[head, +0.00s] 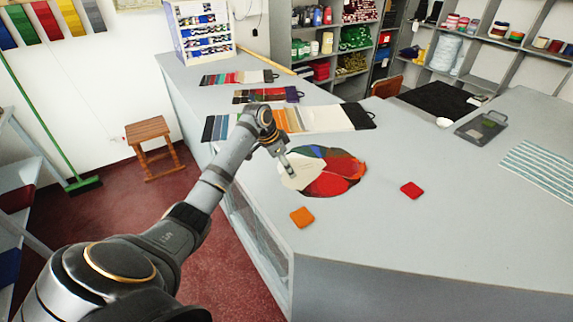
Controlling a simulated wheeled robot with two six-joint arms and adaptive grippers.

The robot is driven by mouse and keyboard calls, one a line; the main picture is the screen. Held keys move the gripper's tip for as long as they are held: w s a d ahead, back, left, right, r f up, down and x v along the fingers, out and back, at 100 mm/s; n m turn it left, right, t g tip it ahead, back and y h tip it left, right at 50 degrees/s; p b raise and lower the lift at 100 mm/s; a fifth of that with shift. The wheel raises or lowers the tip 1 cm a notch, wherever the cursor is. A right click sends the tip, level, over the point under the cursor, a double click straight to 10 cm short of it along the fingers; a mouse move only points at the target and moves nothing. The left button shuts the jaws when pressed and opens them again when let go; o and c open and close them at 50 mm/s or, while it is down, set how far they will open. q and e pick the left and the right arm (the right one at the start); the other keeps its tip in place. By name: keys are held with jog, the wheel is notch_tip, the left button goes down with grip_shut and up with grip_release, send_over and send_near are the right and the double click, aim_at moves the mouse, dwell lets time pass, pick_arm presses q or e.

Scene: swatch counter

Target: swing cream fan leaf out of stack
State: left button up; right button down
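A round fan of coloured leaves (333,186) lies on the grey counter, with red, orange-red, green and blue leaves showing. The cream fan leaf (299,180) is at the left side of the fan, pale and partly hidden by my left gripper. My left gripper (290,172) reaches down from the left, its tip over or on the cream leaf. I cannot tell whether it touches the leaf, or whether the fingers are open or shut. My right gripper is not in view.
An orange square swatch (302,217) and a red square swatch (411,190) lie near the fan. Sample cards (325,118) lie behind it. A grey clipboard-like tray (482,130) and striped cloth (543,168) lie to the right. The counter's front right is clear.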

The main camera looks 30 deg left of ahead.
pick_arm(q)
jog(key=c, duration=1.2)
grip_shut()
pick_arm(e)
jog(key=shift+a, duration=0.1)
pick_arm(q)
jog(key=shift+a, duration=0.15)
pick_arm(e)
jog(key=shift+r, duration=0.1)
